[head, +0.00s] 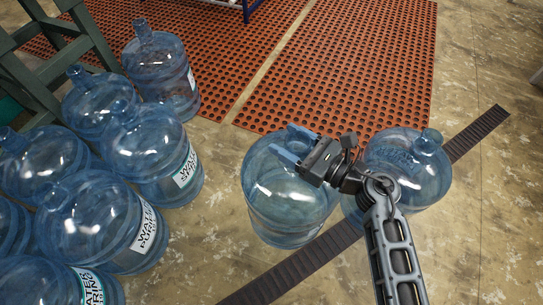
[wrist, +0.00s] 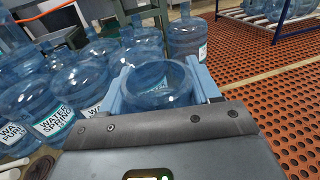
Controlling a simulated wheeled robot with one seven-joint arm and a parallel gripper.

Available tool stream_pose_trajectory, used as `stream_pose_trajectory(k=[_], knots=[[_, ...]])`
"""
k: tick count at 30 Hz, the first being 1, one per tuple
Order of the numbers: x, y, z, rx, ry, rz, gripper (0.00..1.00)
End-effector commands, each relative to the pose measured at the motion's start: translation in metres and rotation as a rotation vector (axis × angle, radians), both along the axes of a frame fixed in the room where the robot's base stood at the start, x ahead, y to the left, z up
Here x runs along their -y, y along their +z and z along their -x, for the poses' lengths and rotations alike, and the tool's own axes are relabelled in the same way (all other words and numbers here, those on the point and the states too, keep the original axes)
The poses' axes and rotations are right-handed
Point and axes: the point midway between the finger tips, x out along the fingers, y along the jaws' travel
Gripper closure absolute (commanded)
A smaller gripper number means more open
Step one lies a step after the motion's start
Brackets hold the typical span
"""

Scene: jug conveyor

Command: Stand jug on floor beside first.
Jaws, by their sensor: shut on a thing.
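My gripper (head: 291,143) is shut on the neck of a clear blue jug (head: 283,205), seen from above in the head view. The two fingers sit either side of the round neck (wrist: 158,85) in the wrist view. The held jug is upright, with its base at or very close to the floor; I cannot tell if it touches. A second blue jug (head: 425,178) stands upright on the floor just to its right. My wrist and arm cover part of that second jug and the space between the two.
Several blue labelled jugs (head: 150,150) stand close together at the left. A dark strip (head: 290,280) runs diagonally along the floor by the two jugs. Red perforated mats (head: 350,60) lie behind. A green frame (head: 60,45) stands at upper left. Floor at the right is clear.

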Motion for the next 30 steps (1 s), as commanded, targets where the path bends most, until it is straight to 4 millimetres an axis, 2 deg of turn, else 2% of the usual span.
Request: stream_pose_trajectory(k=[3,9,14,23,30], knots=[[-0.021,-0.014,-0.007,0.003,0.002,-0.001,1.00],[-0.039,-0.023,-0.013,0.003,0.000,-0.003,1.00],[-0.042,-0.028,-0.014,0.003,-0.001,-0.001,1.00],[-0.042,-0.064,-0.014,0.002,-0.001,-0.001,1.00],[-0.042,-0.064,-0.014,0.004,-0.001,-0.002,1.00]])
